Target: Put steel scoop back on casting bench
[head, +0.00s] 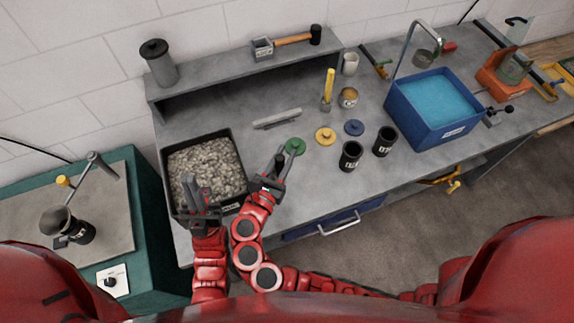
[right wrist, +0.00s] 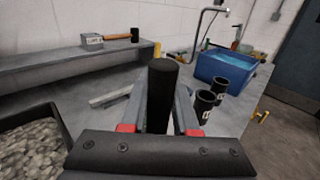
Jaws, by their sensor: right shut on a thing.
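My right gripper (head: 272,178) is over the front of the grey casting bench (head: 300,105), right of the gravel tray. It is shut on a dark upright handle, taken to be the steel scoop's (head: 279,161). In the right wrist view the black handle (right wrist: 162,92) stands between the fingers (right wrist: 160,125). The scoop's metal end is hidden, so I cannot tell whether it touches the bench. My left gripper (head: 199,193) is over the front of the gravel tray, with its fingers apart and nothing seen between them.
The black gravel tray (head: 241,160) is at left. A blue water tub (head: 440,130) is farther right. Bare bench shows mid-left.

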